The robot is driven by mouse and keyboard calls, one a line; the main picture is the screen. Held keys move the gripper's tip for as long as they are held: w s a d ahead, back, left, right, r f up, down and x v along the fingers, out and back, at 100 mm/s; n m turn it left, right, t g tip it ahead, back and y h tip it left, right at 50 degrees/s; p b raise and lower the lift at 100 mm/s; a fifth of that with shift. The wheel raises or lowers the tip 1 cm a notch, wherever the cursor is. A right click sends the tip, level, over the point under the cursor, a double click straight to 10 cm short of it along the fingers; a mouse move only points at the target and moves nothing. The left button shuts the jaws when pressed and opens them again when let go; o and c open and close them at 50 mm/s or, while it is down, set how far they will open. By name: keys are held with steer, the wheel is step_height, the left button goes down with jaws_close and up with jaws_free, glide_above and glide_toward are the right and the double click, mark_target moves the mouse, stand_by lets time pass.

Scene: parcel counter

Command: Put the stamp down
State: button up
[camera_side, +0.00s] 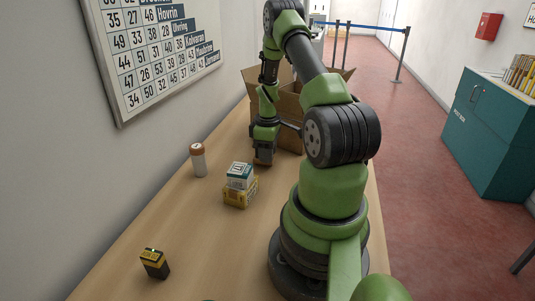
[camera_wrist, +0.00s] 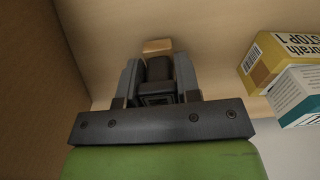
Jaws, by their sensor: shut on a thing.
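My gripper (camera_side: 264,152) points down low over the wooden counter, beside the open cardboard box, in the side view. In the wrist view my gripper (camera_wrist: 158,88) is shut on the stamp (camera_wrist: 158,70), a dark block between the two grey fingers. A small tan piece (camera_wrist: 157,46) shows just past the dark block; I cannot tell if it is part of the stamp. In the side view the stamp is mostly hidden by the fingers. Whether its underside touches the counter cannot be told.
The cardboard box (camera_side: 291,134) stands close behind my gripper. A yellow box (camera_side: 240,194) with a white-and-teal box (camera_side: 239,174) on it is nearer the camera.

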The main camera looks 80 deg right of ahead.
steer(key=shift+f, duration=0.25)
steer(key=shift+f, duration=0.15)
steer(key=o, duration=1)
